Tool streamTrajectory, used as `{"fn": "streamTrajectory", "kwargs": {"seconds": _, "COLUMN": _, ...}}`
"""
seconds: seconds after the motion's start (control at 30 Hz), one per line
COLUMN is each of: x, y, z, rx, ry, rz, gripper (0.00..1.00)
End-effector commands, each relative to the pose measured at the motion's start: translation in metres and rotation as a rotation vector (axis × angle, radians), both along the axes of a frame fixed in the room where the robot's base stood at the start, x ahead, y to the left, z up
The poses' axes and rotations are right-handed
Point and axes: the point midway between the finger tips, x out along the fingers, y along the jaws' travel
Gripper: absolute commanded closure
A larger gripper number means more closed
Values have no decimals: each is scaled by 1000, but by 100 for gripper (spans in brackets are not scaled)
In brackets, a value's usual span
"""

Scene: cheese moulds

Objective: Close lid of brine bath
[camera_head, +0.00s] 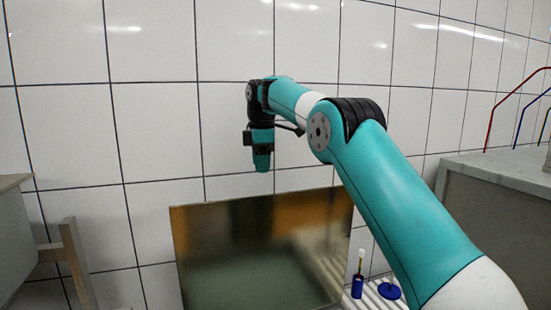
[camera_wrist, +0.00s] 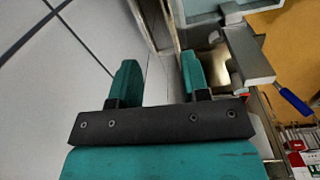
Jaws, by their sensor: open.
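A reflective metal panel (camera_head: 262,250) stands raised in front of the tiled wall at the bottom middle of the head view. It looks like the lid of the brine bath, tilted up. The bath below it is outside the frame. My gripper (camera_head: 262,165) hangs pointing down above the panel's upper edge, apart from it in the picture. In the wrist view my gripper (camera_wrist: 160,78) has its two teal fingers spread, with nothing between them. A shiny brownish patch (camera_wrist: 217,66) shows just right of the fingers; I cannot tell if it is the lid.
A grey counter (camera_head: 500,170) with coloured bent rods stands at the right. A blue object (camera_head: 357,285) sits on a slatted surface to the right of the panel. A wooden frame (camera_head: 70,255) stands at the left. The wrist view shows a blue handle (camera_wrist: 294,102) at the right.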

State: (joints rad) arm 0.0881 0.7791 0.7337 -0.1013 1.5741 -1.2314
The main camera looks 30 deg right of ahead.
Motion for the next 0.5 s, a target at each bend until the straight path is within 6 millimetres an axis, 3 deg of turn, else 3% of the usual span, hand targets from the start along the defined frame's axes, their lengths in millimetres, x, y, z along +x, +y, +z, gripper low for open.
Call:
{"fn": "streamTrajectory", "kwargs": {"seconds": 0.03, "x": 10, "y": -16, "z": 29, "rx": -5, "ry": 5, "rz": 20, "gripper": 58}}
{"fn": "streamTrajectory", "kwargs": {"seconds": 0.2, "x": 22, "y": -48, "z": 49, "rx": -8, "ry": 19, "rz": 94, "gripper": 58}}
{"fn": "streamTrajectory", "kwargs": {"seconds": 0.37, "x": 23, "y": -60, "z": 50, "rx": -7, "ry": 25, "rz": 122, "gripper": 58}}
{"fn": "streamTrajectory", "kwargs": {"seconds": 0.5, "x": 23, "y": -61, "z": 35, "rx": -6, "ry": 24, "rz": 127, "gripper": 58}}
